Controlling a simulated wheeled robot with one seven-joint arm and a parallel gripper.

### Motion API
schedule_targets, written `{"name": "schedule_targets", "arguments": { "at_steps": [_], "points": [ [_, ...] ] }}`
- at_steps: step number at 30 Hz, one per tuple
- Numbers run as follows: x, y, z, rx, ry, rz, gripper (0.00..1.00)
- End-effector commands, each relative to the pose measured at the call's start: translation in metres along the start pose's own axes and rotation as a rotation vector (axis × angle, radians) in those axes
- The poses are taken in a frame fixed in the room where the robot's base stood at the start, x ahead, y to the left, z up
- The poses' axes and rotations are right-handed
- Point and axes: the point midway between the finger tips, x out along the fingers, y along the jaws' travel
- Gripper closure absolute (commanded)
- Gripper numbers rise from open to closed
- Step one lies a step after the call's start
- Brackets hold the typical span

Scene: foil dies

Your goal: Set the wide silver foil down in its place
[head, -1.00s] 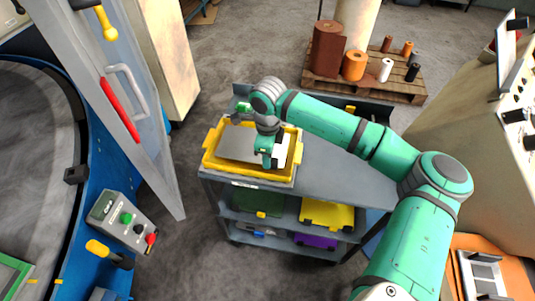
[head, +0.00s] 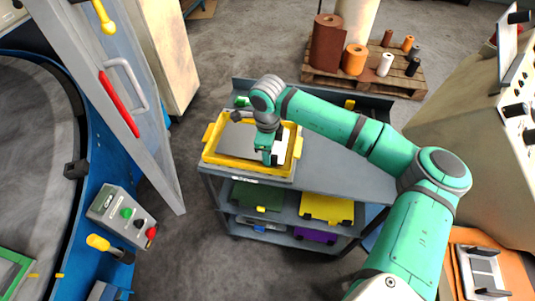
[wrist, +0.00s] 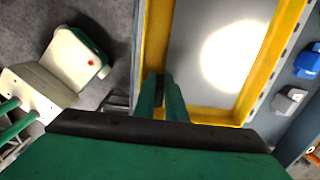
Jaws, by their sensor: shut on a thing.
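The wide silver foil (head: 238,139) is a flat grey sheet with a bright patch of light on it. It lies within a yellow tray-like frame (head: 206,157) at the left end of the grey cart top. In the wrist view the foil (wrist: 193,55) fills the space between the yellow walls (wrist: 275,55). My gripper (head: 269,158) points down at the front right part of the frame. It is shut on the foil, its fingers (wrist: 162,98) beside the near yellow wall. The exact pinch spot is hidden, and I cannot tell whether the foil is fully resting.
The grey cart top (head: 340,175) is clear to the right. Lower shelves hold a green case (head: 257,196), a yellow case (head: 327,209) and a purple case (head: 315,236). A blue machine with a control box (head: 122,218) and an open door (head: 120,95) stands left. A roll-laden pallet (head: 330,78) stands behind.

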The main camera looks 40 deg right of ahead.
Motion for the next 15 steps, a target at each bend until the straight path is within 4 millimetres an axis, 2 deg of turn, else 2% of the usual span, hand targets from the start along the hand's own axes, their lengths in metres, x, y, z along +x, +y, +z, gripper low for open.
{"name": "schedule_targets", "arguments": {
  "at_steps": [11,12,14,15],
  "points": [
    [0.0062,-0.0002,-0.0001,0.0,0.0,0.0,1.0],
    [0.0059,-0.0002,0.0,0.0,0.0,-0.001,0.8],
    [0.0059,-0.0002,0.0,0.0,0.0,0.0,0.68],
    [0.0059,-0.0001,0.0,0.0,0.0,0.0,0.68]
  ]
}}
